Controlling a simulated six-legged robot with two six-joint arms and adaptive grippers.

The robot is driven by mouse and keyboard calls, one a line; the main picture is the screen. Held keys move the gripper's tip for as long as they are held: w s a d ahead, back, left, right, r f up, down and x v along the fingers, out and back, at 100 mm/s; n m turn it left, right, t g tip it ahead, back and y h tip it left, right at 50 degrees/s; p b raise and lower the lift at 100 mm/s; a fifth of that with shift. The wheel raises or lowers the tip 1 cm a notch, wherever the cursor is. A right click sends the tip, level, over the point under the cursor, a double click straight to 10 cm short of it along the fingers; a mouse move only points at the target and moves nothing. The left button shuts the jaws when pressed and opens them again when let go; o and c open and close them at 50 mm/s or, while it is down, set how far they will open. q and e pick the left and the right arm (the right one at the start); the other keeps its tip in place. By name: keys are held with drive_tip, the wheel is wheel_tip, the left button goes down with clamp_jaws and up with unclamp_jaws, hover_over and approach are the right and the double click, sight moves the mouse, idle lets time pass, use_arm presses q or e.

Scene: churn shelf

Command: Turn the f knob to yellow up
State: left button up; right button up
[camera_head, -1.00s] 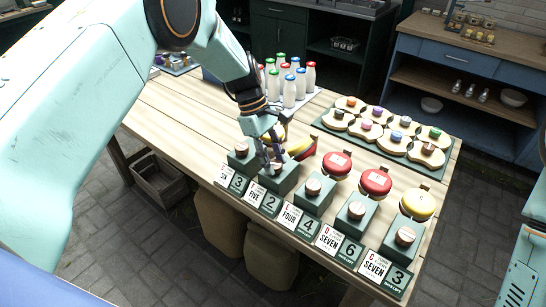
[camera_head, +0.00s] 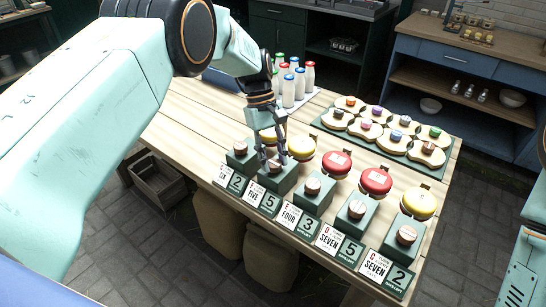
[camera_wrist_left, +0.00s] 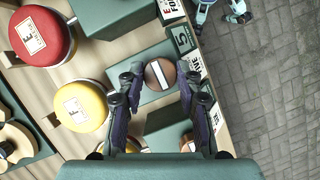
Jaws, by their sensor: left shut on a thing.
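The f knob (camera_wrist_left: 160,75) is a round brown knob with a pale bar, on a green box beside the disc marked F. My left gripper (camera_head: 271,163) comes down over that box, hiding most of the knob in the head view. In the left wrist view its two fingers (camera_wrist_left: 160,82) are on either side of the knob, shut on it. The F disc (camera_wrist_left: 78,107) shows its yellow face up; in the head view it is the yellow disc (camera_head: 301,148) just beyond the gripper. My right gripper is out of view.
Red E (camera_head: 337,164) and D (camera_head: 376,182) discs and a yellow C disc (camera_head: 420,204) stand in a row with their own knob boxes and number cards. Milk bottles (camera_head: 289,88) and a tray of rounded stands (camera_head: 412,155) are further back on the table.

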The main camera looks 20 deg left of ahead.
use_arm(q)
drive_tip(key=o, duration=1.1)
drive_tip(key=shift+o, duration=0.2)
drive_tip(key=v, duration=1.2)
drive_tip(key=shift+s, duration=0.1)
